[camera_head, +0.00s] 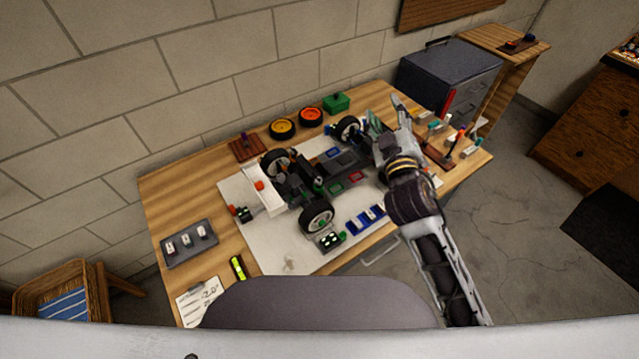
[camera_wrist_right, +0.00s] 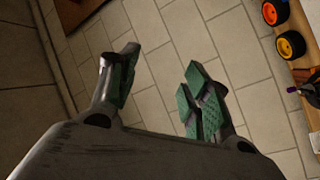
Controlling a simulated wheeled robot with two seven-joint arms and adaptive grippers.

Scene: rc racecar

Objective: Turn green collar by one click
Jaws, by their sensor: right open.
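The RC car (camera_head: 325,175) stands on a white mat on the wooden workbench, with black tyres and a white rear wing. Small green parts (camera_head: 318,186) show near its rear suspension; which one is the green collar is too small to tell. My right gripper (camera_head: 388,116) is above the car's far right end, near the front wheel, and partly hides that end. In the right wrist view my right gripper (camera_wrist_right: 162,75) is open, with green finger pads and nothing between them. My left gripper is out of view.
Orange and yellow wheels (camera_head: 311,116) and a green box (camera_head: 337,103) lie along the wall side. A grey tray (camera_head: 189,243) is at left, blue parts bins (camera_head: 365,220) at the front, and tools (camera_head: 455,145) at right. The block wall closes the back.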

